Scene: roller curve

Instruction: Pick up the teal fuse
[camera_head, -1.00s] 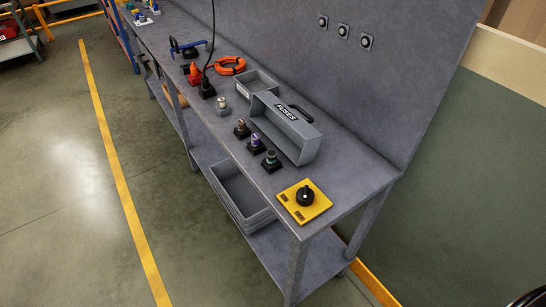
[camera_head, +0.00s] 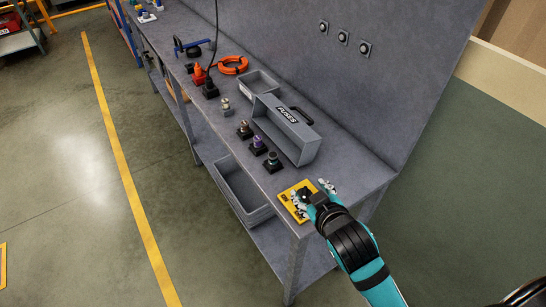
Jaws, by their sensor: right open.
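The teal fuse (camera_head: 273,158) stands upright in a black socket base on the grey workbench (camera_head: 352,184), nearest the front of a row of fuses. A purple fuse (camera_head: 257,143) and a brownish fuse (camera_head: 243,128) stand behind it in like bases. My right gripper (camera_head: 312,190) is open and empty over the yellow plate, a short way to the right of and nearer than the teal fuse. It does not touch the fuse. My left gripper is not in view.
The yellow plate (camera_head: 291,208) with a black knob is partly hidden under my right gripper. A grey box labelled FUSES (camera_head: 297,143) stands just behind the fuses. A pale fuse (camera_head: 226,105), an orange cable coil (camera_head: 233,65) and a small grey bin (camera_head: 259,82) lie farther back.

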